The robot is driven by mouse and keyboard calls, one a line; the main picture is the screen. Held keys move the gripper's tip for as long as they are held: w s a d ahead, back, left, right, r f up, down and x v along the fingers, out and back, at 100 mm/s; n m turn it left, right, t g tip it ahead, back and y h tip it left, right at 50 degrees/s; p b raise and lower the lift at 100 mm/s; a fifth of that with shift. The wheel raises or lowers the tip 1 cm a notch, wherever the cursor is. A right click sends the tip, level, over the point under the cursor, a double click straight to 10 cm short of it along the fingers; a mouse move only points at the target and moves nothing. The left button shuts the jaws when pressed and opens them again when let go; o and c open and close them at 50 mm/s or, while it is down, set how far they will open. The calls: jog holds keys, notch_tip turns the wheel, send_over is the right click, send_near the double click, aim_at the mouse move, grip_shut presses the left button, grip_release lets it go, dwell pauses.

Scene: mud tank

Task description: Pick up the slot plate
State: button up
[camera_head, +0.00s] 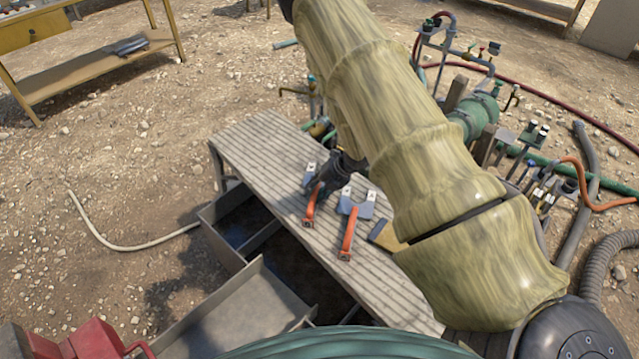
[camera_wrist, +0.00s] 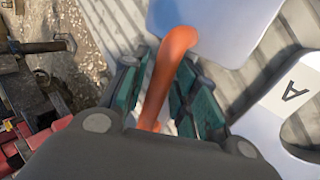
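Two plate tools with orange handles lie on the ribbed bench. The left one has a grey-blue plate (camera_head: 309,174) and an orange handle (camera_head: 310,207). The right one has a forked plate with a slot (camera_head: 357,208) and an orange handle (camera_head: 347,238). I cannot tell for sure which is the slot plate. My gripper (camera_head: 318,190) is down at the left tool. In the wrist view, its orange handle (camera_wrist: 170,75) runs between my green-padded fingers (camera_wrist: 160,95). I cannot tell whether they press on it. The forked plate, marked "A" (camera_wrist: 267,108), lies to the right.
The bench (camera_head: 265,140) has open drawers (camera_head: 235,315) at its front left. A flat tan-and-dark piece (camera_head: 387,237) lies right of the tools, partly behind my arm. Pipes and valves (camera_head: 475,115) stand behind. A yellow table (camera_head: 100,70) is at the back left.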

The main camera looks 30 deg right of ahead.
grip_shut()
jog(key=shift+r, duration=0.15)
jog(key=shift+w+r, duration=0.1)
jog(key=shift+r, duration=0.45)
notch_tip(320, 180, up, 8)
jog(key=shift+r+b, duration=0.2)
jog(key=shift+b, duration=0.35)
jog(key=w+a+r+m+t+h, duration=0.2)
jog(key=w+a+m+h, duration=0.2)
jog(key=w+m, duration=0.5)
jog(key=shift+w+a+r+h, duration=0.3)
jog(key=shift+w+a+h, duration=0.1)
jog(key=shift+w+a, duration=0.9)
